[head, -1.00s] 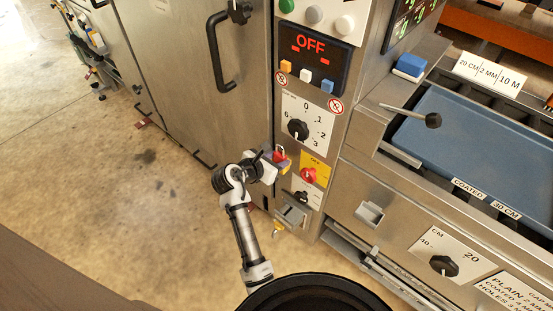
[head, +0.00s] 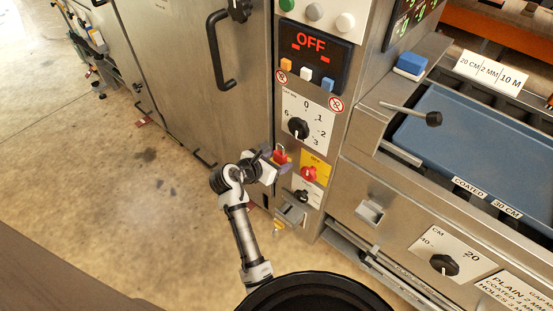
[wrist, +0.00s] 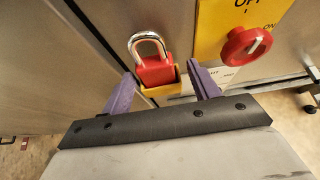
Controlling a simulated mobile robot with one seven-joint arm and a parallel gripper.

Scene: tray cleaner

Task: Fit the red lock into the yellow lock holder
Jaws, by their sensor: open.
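The red lock (wrist: 155,72) has a silver shackle standing up. In the wrist view its lower part sits inside the yellow lock holder (wrist: 162,90) on the metal panel, and its red body shows above the holder's rim. The lock also shows as a small red shape in the head view (head: 281,157). My gripper (wrist: 160,70) is open, with one purple finger on each side of the lock and holder. Gaps show between the fingers and the lock. The bottom of the lock is hidden in the holder.
A red rotary switch (wrist: 246,47) on a yellow plate sticks out just right of the holder. A black dial (head: 298,128) is above on the same panel. The steel door (head: 190,75) is to the left. Open floor (head: 100,190) lies left of my arm.

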